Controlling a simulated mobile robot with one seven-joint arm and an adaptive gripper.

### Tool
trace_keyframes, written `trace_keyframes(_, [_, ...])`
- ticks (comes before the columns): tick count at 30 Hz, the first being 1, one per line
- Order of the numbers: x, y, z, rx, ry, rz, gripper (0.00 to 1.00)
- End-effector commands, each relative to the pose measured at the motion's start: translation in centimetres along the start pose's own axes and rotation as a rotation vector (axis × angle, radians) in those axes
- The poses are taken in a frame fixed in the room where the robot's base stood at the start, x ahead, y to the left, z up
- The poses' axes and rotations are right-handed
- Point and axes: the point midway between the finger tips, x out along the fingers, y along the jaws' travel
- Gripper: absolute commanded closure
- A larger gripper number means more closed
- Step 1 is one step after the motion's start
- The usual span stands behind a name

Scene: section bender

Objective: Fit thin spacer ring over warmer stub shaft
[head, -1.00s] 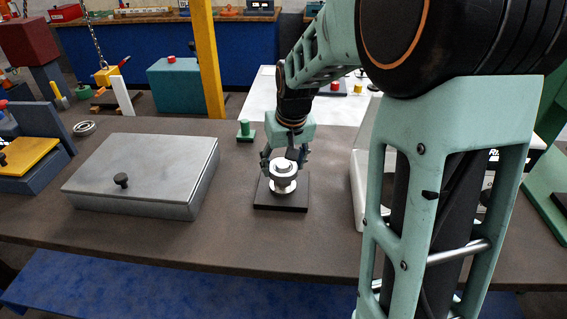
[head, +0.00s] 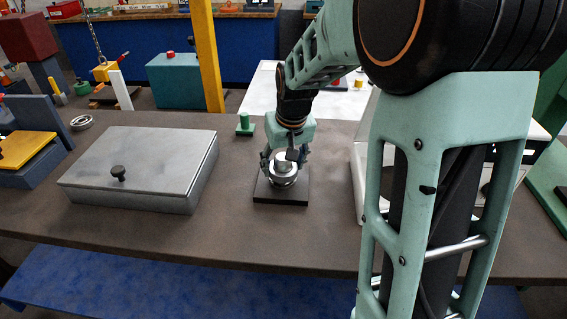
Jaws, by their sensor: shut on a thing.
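The warmer (head: 294,199) has a dark square base plate on the brown bench, below the end of my arm. Its upright stub shaft (head: 283,168) shows as a pale round piece above the plate. The thin spacer ring (head: 284,181) is a pale grey ring that appears to be around the shaft, low down and roughly level. My gripper (head: 284,160) points down from behind the shaft and is shut on the ring. The fingers partly hide the shaft and the ring's far side. Whether the ring rests on the part below cannot be told.
A grey lidded box (head: 145,165) with a black knob lies to the left. A metal ring-shaped part (head: 82,122) lies at the far left. A small green part (head: 245,125) stands behind the warmer. A white case (head: 357,185) stands to the right. The bench front is clear.

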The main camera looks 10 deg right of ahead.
Motion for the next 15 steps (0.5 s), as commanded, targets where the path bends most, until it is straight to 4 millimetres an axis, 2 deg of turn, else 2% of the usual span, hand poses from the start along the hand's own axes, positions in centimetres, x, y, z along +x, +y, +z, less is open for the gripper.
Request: trace_keyframes(15, [1.3,0.0,0.4,0.000,0.000,0.000,0.74])
